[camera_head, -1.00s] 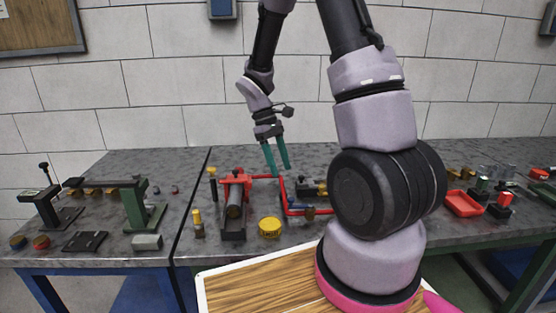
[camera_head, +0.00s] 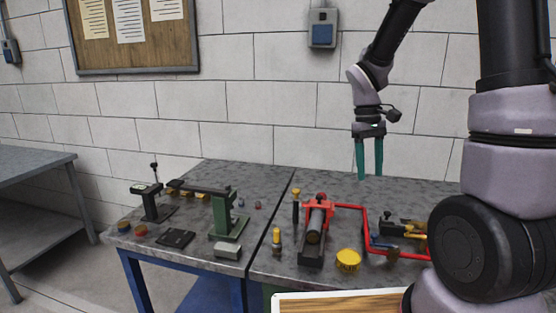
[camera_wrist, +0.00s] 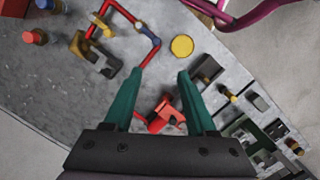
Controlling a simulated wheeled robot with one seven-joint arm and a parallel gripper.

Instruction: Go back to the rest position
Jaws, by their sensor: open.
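My gripper (camera_head: 369,160) has two green fingers, spread apart with nothing between them. In the head view it hangs pointing down above the back part of the grey workbench (camera_head: 345,190). The wrist view also shows the open gripper (camera_wrist: 160,85) from above, with bench items below the fingers. A red clamp-like device with a dark cylinder (camera_head: 316,225) stands on the bench below and left of it. A bent red pipe (camera_head: 362,225) lies to the right of that device. A yellow round cap (camera_head: 348,259) sits in front.
A green stand (camera_head: 224,217), a grey block (camera_head: 227,250) and a dark plate (camera_head: 176,238) are on the left bench. A yellow-topped piece (camera_head: 277,238) stands near the bench seam. A cork board (camera_head: 135,50) and a blue-grey box (camera_head: 322,28) hang on the wall.

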